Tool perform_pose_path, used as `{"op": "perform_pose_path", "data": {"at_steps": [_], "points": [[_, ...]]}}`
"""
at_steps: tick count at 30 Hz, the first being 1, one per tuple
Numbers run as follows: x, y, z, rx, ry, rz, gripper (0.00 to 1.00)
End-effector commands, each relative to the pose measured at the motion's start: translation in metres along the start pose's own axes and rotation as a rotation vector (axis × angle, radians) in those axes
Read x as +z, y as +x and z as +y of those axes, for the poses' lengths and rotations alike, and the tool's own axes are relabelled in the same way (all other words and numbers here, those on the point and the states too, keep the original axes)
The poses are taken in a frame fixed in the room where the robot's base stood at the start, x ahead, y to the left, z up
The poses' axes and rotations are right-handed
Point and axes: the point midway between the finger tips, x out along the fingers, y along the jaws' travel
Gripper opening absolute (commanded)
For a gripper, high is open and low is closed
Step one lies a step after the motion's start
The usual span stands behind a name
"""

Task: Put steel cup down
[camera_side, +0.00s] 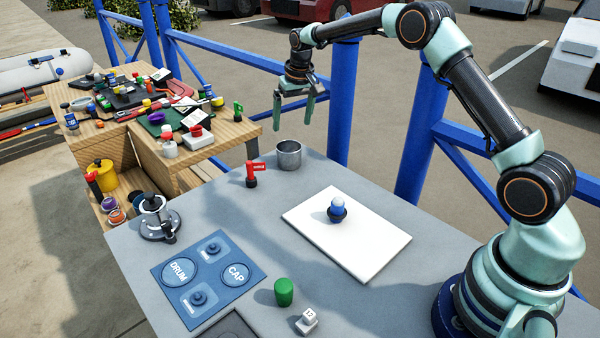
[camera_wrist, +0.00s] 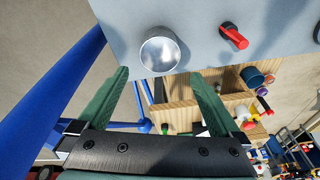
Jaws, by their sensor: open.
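The steel cup (camera_side: 289,155) stands upright on the grey table near its back edge. In the wrist view the cup (camera_wrist: 160,52) shows its open mouth, a little beyond my fingertips. My gripper (camera_side: 294,112) is open and empty, raised above the table at the back, above the cup in the side view. Its two green fingers (camera_wrist: 157,80) are spread apart in the wrist view with nothing between them. The fingers do not touch the cup.
A red-tagged black item (camera_side: 252,174) stands left of the cup. A blue panel (camera_side: 208,274), a green cylinder (camera_side: 284,291) and a metal fitting (camera_side: 157,218) are nearer. Blue railing (camera_side: 343,100) stands behind the table.

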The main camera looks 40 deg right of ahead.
Motion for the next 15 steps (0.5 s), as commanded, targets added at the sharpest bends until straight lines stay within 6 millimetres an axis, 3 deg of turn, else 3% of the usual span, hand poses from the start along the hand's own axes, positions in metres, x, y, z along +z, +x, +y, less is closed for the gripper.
{"op": "perform_pose_path", "data": {"at_steps": [8, 15], "points": [[0.003, -0.029, -0.002, -0.002, -0.008, 0.009, 1.00], [0.035, -0.097, -0.012, -0.016, -0.062, 0.062, 1.00]]}}
